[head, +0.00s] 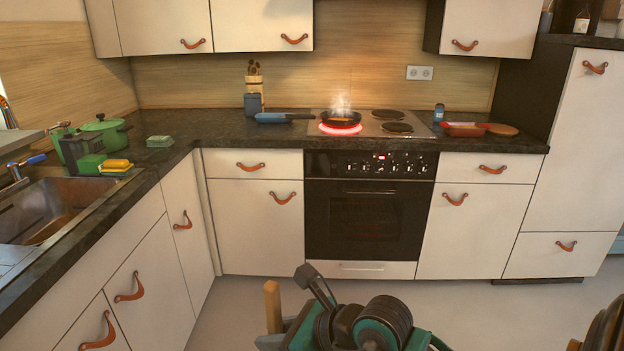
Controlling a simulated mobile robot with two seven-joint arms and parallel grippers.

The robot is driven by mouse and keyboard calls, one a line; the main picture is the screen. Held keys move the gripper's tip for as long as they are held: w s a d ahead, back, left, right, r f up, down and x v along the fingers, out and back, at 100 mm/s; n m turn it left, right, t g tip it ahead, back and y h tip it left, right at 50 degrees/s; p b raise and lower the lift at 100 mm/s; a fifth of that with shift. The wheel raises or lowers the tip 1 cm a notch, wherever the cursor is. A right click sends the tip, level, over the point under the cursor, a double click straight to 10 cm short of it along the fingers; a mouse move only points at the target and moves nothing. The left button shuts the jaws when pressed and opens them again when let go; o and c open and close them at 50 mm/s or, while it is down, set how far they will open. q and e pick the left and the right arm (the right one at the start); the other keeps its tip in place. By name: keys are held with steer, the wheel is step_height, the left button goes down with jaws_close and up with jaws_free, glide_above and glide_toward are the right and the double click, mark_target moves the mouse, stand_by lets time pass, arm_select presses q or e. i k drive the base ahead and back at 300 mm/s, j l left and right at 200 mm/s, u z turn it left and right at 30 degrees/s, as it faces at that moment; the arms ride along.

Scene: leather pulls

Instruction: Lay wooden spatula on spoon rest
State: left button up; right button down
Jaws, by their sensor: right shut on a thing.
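My right gripper (275,338) is at the bottom centre of the head view, low in front of the oven and away from the counter. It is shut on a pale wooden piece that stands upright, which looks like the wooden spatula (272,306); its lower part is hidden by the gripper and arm. A shallow red dish (464,129) lies on the counter right of the hob; I cannot tell whether it is the spoon rest. My left gripper is not in view.
A pan (341,119) steams on a glowing red burner of the hob (372,124). A round wooden board (502,129) and a small blue jar (438,112) are near the red dish. A green pot (105,130) stands left by the sink (45,210).

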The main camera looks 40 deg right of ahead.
mark_target(274, 120)
steer(key=i+l+z, duration=0.6)
steer(key=i, duration=0.15)
steer(key=i+l, duration=0.15)
steer(key=i, duration=0.4)
steer(key=i+l+z, duration=0.15)
steer(key=i, duration=0.35)
